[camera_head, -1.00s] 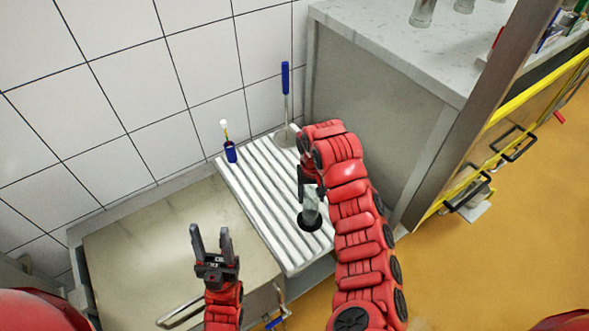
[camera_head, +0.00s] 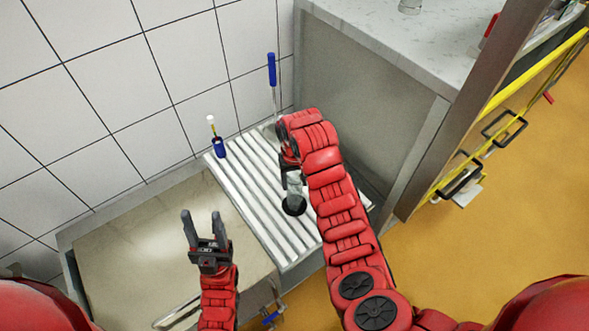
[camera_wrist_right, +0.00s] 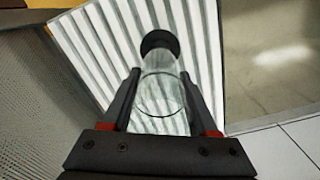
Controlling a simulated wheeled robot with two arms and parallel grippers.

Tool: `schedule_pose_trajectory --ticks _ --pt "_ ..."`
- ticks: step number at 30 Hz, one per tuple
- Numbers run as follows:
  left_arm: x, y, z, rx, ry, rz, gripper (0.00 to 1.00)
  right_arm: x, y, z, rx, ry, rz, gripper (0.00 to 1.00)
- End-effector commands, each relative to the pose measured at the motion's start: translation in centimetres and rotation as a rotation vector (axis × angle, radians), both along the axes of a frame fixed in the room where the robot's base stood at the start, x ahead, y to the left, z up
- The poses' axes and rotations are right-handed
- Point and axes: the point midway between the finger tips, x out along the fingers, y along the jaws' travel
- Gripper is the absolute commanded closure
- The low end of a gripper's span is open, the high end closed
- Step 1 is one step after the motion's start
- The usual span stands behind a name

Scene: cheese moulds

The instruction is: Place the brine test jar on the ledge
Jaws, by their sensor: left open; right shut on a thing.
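The brine test jar appears to be the clear glass cylinder (camera_wrist_right: 162,95) between my right fingers; it also shows in the head view (camera_head: 295,187). My right gripper (camera_head: 289,171) is shut on it, above the ribbed white surface (camera_head: 244,190). A dark round shape (camera_wrist_right: 160,43) lies at the jar's far end. I cannot tell whether it belongs to the jar, or whether the jar touches the surface. My left gripper (camera_head: 204,222) is open and empty above the beige worktop (camera_head: 140,250). Which surface is the ledge is unclear.
A blue holder with a white-tipped tool (camera_head: 218,147) and a blue-handled tool (camera_head: 271,72) stand at the wall side of the ribbed surface. A raised marble counter (camera_head: 400,40) with glassware (camera_head: 410,5) is at right. Tiled wall (camera_head: 100,90) stands behind.

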Motion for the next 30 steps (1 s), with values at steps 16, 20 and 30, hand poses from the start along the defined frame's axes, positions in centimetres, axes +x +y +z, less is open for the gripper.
schedule_pose_trajectory --ticks 16,20,30 --pt "0.0 0.0 -9.2 0.0 -0.001 0.0 0.5 6.6 0.1 -1.6 0.01 0.005 -0.006 1.0" --pt "0.0 0.0 -10.3 0.0 0.0 0.0 0.5 7.2 0.2 -1.5 0.014 0.009 -0.008 1.0" --pt "0.0 0.0 -12.7 0.0 0.0 0.0 0.5 8.2 0.2 -1.7 0.012 0.005 -0.006 1.0"
